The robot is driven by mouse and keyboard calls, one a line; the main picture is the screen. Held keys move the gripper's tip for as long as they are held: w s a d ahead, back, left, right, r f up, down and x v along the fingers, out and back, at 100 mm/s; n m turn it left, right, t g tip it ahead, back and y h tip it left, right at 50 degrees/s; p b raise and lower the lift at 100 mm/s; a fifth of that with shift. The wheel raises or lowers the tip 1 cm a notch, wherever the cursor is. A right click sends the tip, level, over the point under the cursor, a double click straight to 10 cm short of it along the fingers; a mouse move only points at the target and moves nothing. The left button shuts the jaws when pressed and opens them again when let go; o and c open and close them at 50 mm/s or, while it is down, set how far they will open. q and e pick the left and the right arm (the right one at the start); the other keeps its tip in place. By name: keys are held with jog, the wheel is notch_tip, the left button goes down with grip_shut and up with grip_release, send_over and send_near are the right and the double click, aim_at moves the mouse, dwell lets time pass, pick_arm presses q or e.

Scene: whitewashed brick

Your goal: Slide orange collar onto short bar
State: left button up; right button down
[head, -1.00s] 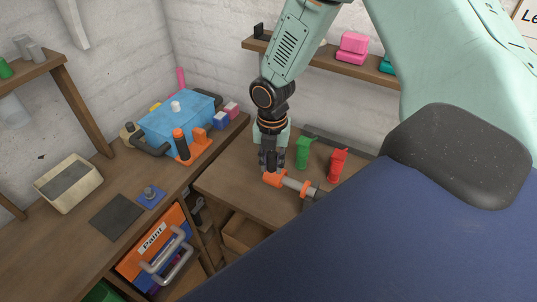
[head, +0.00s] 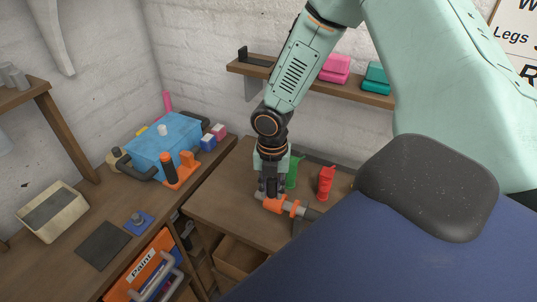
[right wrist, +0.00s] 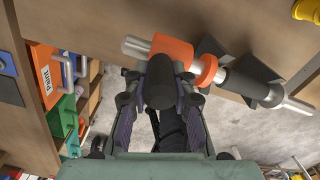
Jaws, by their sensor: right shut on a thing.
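The orange collar (head: 273,204) is around the short grey bar, which lies roughly level beside the table's front edge. In the right wrist view the collar (right wrist: 173,47) has the bar's bare end (right wrist: 136,46) sticking out on its left. A thinner orange ring (right wrist: 207,70) is on the bar to its right, close to the collar. The bar continues right into a dark holder (right wrist: 245,78). My right gripper (head: 270,192) points down and is shut on the collar; its fingers partly hide it. My left gripper is not in view.
A green object (head: 292,172) and a red object (head: 326,183) stand behind the bar on the table (head: 228,190). A blue box (head: 168,138) and an orange tool stand (head: 181,170) are on the left bench. A shelf (head: 370,96) runs along the back wall.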

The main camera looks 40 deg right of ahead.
jog(key=shift+s+d, duration=0.25)
jog(key=shift+s, duration=0.3)
jog(key=shift+s+d, duration=0.2)
jog(key=shift+s, duration=0.3)
jog(key=c, duration=1)
grip_release()
jog(key=shift+c, duration=0.2)
notch_tip(320, 180, up, 12)
jog(key=shift+s, duration=0.1)
